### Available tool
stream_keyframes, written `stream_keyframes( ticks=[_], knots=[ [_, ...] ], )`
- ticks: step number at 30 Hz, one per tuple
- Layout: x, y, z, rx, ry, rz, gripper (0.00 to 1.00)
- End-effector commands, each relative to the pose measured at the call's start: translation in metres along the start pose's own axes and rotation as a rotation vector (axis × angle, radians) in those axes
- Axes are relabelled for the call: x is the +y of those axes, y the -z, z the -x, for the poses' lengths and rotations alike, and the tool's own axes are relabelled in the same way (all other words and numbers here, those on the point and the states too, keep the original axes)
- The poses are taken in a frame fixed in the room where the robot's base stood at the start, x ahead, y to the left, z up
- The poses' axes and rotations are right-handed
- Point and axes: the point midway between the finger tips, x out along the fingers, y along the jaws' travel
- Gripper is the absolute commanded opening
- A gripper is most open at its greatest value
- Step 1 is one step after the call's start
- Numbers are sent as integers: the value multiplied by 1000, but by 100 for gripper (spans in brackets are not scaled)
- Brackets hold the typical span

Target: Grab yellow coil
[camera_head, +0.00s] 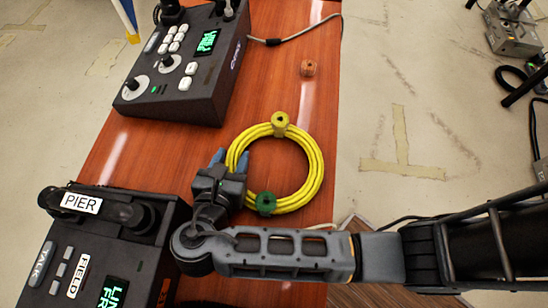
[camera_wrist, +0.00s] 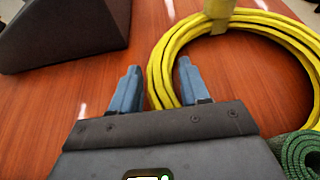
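The yellow coil (camera_head: 318,168) lies flat on the wooden table, with a yellow wrap (camera_head: 280,122) at its far side and a green roll (camera_head: 266,203) at its near side. My gripper (camera_head: 231,158) is over the coil's left edge. In the wrist view, the fingers of my gripper (camera_wrist: 157,88) are apart, and the left part of the coil (camera_wrist: 161,62) passes between them. The right finger is inside the ring and the left finger is outside it. Whether the fingers touch the coil cannot be told.
A paging phone (camera_head: 190,62) stands at the table's far left. Another phone, marked PIER (camera_head: 80,203), stands at near left, close to my arm. A small brown block (camera_head: 308,68) and a grey cable (camera_head: 300,34) lie beyond the coil. The table (camera_head: 160,155) is bare between the phones.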

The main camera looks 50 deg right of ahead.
Motion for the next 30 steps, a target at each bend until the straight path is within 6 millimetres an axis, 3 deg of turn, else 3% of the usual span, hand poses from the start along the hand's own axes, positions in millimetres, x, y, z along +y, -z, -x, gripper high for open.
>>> stream_keyframes(
  ticks=[14, 30],
  knots=[
    [1, 0, 1, 1, -2, 0, 0],
    [1, -10, 5, 0, -2, -3, 0]
  ],
)
